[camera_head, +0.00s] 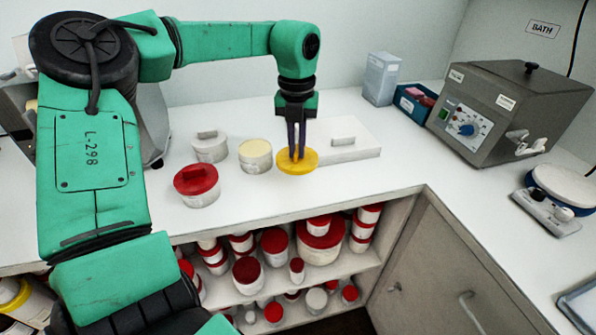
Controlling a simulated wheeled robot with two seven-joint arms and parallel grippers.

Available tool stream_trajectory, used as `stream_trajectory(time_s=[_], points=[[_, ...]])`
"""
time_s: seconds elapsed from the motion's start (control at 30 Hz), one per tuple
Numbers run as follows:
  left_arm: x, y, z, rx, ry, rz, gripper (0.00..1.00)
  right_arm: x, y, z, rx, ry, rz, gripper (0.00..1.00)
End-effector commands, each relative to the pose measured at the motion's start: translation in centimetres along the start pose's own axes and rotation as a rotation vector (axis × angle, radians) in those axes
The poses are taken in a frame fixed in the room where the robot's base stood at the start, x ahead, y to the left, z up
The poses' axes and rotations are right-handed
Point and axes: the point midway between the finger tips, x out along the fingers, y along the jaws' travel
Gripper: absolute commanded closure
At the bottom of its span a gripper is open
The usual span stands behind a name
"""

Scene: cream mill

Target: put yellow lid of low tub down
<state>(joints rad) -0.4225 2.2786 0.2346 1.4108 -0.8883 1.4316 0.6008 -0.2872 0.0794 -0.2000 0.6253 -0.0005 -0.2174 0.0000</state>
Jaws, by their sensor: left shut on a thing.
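The yellow lid (284,167) is a flat round disc at the middle of the white counter. My left gripper (297,156) comes down from above and is shut on the lid's top. The lid is at or just above the counter; I cannot tell whether it touches. An open low tub (255,156) with cream-coloured contents stands just left of the lid. My right gripper does not show.
A red-lidded tub (197,187) and a white-lidded tub (209,147) stand to the left. A white slab with a handle (352,143) lies right behind the lid. A grey bath (508,105) and a scale (560,190) stand right. The counter (400,170) between is clear.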

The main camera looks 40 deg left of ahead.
Motion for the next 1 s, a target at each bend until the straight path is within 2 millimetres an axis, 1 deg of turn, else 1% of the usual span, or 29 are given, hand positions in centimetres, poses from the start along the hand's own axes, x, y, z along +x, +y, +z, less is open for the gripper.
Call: stream_trajectory(time_s=[0.03, 0.17, 0.3, 0.33, 0.4, 0.6, 0.7, 0.73, 0.77, 0.8, 1.0], points=[[1.0, 0.0, -0.1, 0.0, 0.003, -0.001, 1.0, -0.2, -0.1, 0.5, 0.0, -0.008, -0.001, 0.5], [2.9, 0.0, 0.0, 0.001, 0.003, 0.0, 1.0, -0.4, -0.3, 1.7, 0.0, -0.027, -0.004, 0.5], [5.7, 0.0, -0.1, 0.0, 0.004, 0.0, 1.0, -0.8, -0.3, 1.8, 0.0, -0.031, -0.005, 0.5], [6.1, 0.0, 0.0, 0.0, 0.002, 0.0, 1.0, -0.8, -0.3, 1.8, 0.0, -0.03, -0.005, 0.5], [6.7, 0.0, 0.0, 0.001, 0.0, 0.0, 1.0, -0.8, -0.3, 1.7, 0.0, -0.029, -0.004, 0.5], [6.7, 0.0, 0.0, 0.001, -0.002, 0.0, 1.0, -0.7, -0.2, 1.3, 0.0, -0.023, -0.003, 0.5], [7.1, 0.0, 0.0, 0.001, -0.002, 0.0, 1.0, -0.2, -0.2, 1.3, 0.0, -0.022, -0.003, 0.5], [7.1, 0.0, 0.0, 0.001, -0.002, 0.0, 0.85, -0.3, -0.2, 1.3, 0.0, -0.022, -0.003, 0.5], [7.0, 0.0, 0.0, 0.001, -0.001, 0.0, 0.74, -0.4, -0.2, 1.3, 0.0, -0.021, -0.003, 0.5], [6.9, 0.0, 0.0, 0.001, -0.001, 0.0, 0.59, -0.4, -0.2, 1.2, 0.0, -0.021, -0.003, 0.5], [6.9, 0.0, 0.0, 0.001, -0.001, 0.0, 0.59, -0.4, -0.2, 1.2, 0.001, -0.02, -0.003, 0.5]])
